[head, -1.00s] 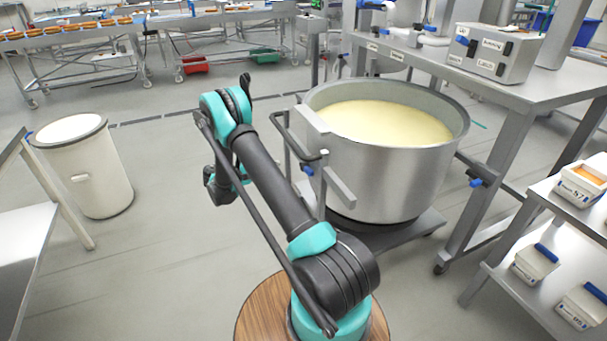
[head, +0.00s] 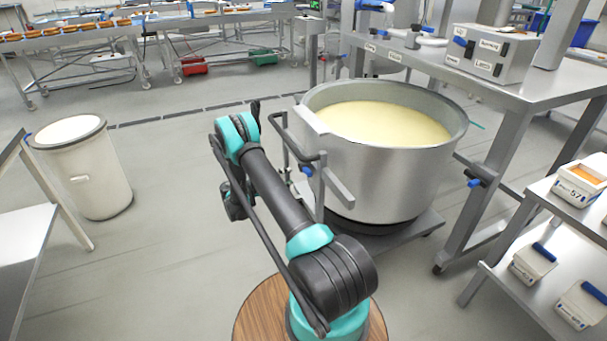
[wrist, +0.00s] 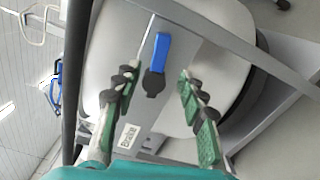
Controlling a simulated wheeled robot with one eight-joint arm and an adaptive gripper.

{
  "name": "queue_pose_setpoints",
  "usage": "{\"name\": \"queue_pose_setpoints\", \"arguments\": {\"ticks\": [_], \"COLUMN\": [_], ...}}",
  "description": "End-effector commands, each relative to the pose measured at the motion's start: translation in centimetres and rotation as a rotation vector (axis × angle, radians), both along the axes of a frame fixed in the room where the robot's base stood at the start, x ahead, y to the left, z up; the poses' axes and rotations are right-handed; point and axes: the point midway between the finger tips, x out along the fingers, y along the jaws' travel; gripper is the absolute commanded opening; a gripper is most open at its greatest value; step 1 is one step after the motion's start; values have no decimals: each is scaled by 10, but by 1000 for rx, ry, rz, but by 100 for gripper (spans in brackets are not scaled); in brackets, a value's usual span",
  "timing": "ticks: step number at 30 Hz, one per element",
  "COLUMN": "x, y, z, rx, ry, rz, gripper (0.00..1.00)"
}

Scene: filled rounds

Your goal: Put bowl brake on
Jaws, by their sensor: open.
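The large steel bowl (head: 390,183) of pale dough (head: 385,122) stands on a wheeled trolley with a push handle. In the wrist view a blue lever (wrist: 160,52) with a dark round pivot sits on a grey plate. A small label (wrist: 128,136) lies below it, its text hard to read. My gripper (wrist: 157,72) is open, with its fingers on either side of the lever in the picture and nothing held. I cannot tell how far the fingertips are from the lever. In the head view my arm hides most of the gripper, left of the bowl.
The bowl's handle frame (head: 338,184) stands close to my arm. A steel table (head: 525,83) with a control box (head: 491,52) is behind on the right. A shelf with tubs (head: 580,185) is at right. A white bin (head: 88,175) stands left, with clear floor between.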

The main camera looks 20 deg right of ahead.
Motion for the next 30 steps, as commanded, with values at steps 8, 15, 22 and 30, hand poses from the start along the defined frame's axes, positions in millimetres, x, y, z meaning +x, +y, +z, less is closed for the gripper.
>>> {"name": "queue_pose_setpoints", "arguments": {"ticks": [8,15,22,30], "x": [1,3,3,3], "y": [-54,-80,-85,-85], "z": [0,0,0,0], "rx": [0,1,0,0], "ry": [0,0,0,0], "rz": [-3,-1,0,0], "gripper": [41,41,41,26]}}
